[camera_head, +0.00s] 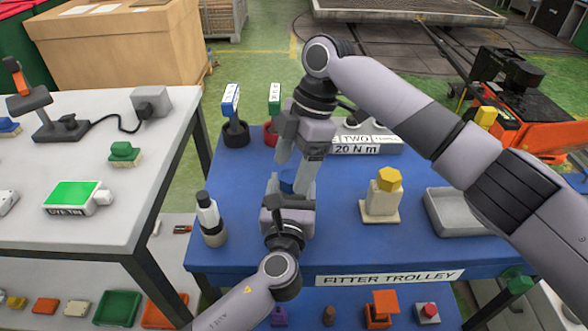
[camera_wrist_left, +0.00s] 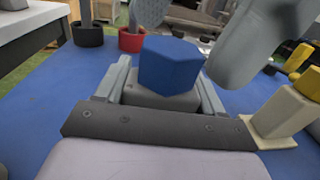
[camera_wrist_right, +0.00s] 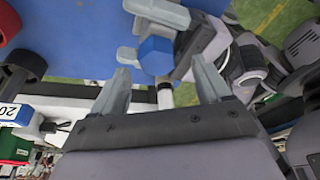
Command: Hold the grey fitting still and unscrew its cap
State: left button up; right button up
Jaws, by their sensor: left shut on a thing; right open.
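The grey fitting (camera_wrist_left: 160,99) stands on the blue trolley top with a six-sided blue cap (camera_wrist_left: 170,65) on it. My left gripper (camera_wrist_left: 163,88) is shut on the fitting's body, one finger on each side; the cap stands above the fingers. In the head view the grippers hide most of the fitting, and only a bit of the blue cap (camera_head: 287,184) shows. My right gripper (camera_wrist_right: 158,68) is open above it, fingers pointing down. In the right wrist view the cap (camera_wrist_right: 155,55) appears between and beyond the fingertips, with no clear contact.
A cream fitting with a yellow cap (camera_head: 381,207) and a grey tray (camera_head: 455,222) stand to the right. A bottle (camera_head: 210,220) stands at left. Behind are a black cup (camera_head: 235,135), a red cup (camera_wrist_left: 132,40) and a box labelled 20 N m (camera_head: 370,143).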

jog(key=shift+r, duration=0.85)
jog(key=m+t, duration=0.1)
jog(key=m, duration=0.5)
jog(key=shift+t, duration=0.4)
jog(key=m, duration=0.3)
jog(key=m+t, duration=0.1)
jog(key=m, duration=0.1)
jog(key=shift+s+m+t, duration=0.15)
jog(key=shift+m+t, duration=0.15)
jog(key=shift+m, duration=0.1)
jog(key=m, duration=0.3)
jog(key=m+t+h, duration=0.1)
jog(key=m, duration=0.2)
jog(key=shift+s+a+h, duration=0.1)
jog(key=shift+h, duration=0.2)
jog(key=m+h, duration=0.1)
jog(key=m, duration=0.3)
jog(key=shift+a, duration=0.2)
jog(key=shift+d+m+h, duration=0.1)
jog(key=shift+m+h, duration=0.3)
jog(key=shift+m, duration=0.7)
jog(key=shift+f, duration=0.1)
